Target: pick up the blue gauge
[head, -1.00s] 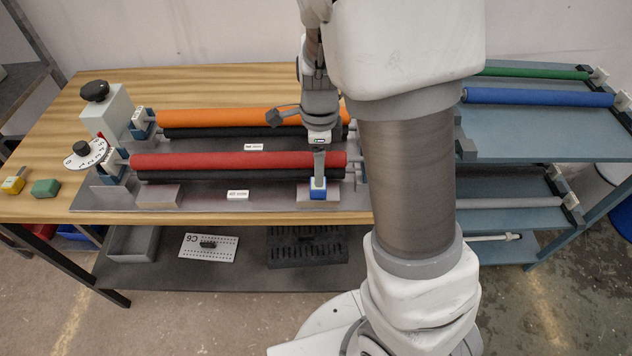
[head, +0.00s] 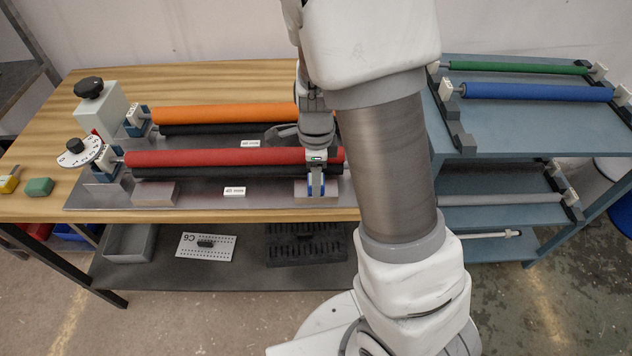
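The blue gauge (head: 316,187) is a small blue piece on the grey block at the right front of the work plate, in front of the right end of the red roller (head: 230,157). My gripper (head: 316,184) is low over that block, pointing down, with its fingers at the gauge and covering part of it. The gauge is small here, so I cannot tell whether the fingers are closed on it or only around it. It appears still at the level of the block.
An orange roller (head: 225,114) lies behind the red one. A second grey block (head: 155,193) and a small white label (head: 234,191) are to the left. A blue-grey rack on the right holds green (head: 515,67) and blue (head: 535,92) rollers.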

